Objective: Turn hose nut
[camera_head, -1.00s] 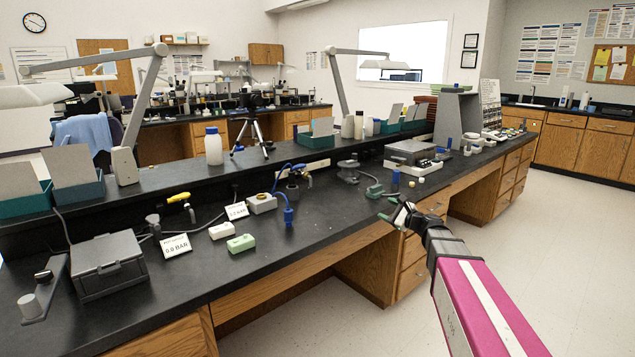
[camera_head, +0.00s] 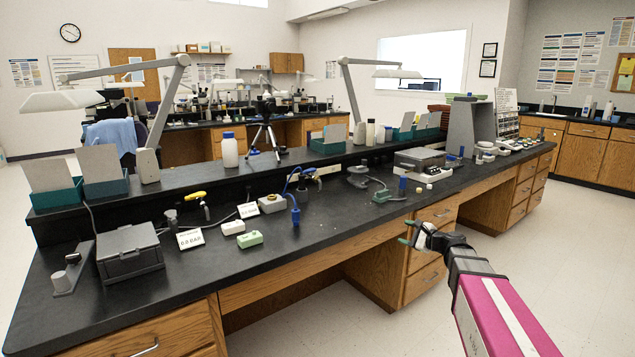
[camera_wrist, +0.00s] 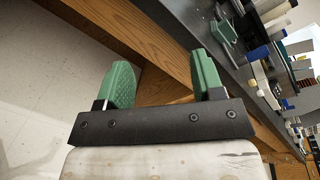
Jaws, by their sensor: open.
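A blue hose (camera_head: 287,184) loops beside a small fitting (camera_head: 303,180) on the black bench, and a blue upright part (camera_head: 295,211) stands near the bench's front. I cannot make out which part is the hose nut. My gripper (camera_head: 413,233) is out in front of the bench edge, to the right of the hose and apart from it. It is empty. In the wrist view my gripper (camera_wrist: 163,82) shows two green fingers spread apart with nothing between them, against the wooden bench front.
The bench top (camera_head: 330,228) has a bare stretch right of the blue part. A grey box (camera_head: 130,254), a green block (camera_head: 250,239), a yellow-handled valve (camera_head: 195,196) and pressure cards (camera_head: 190,239) stand left. A scale (camera_head: 418,162) stands right. Floor before the bench is clear.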

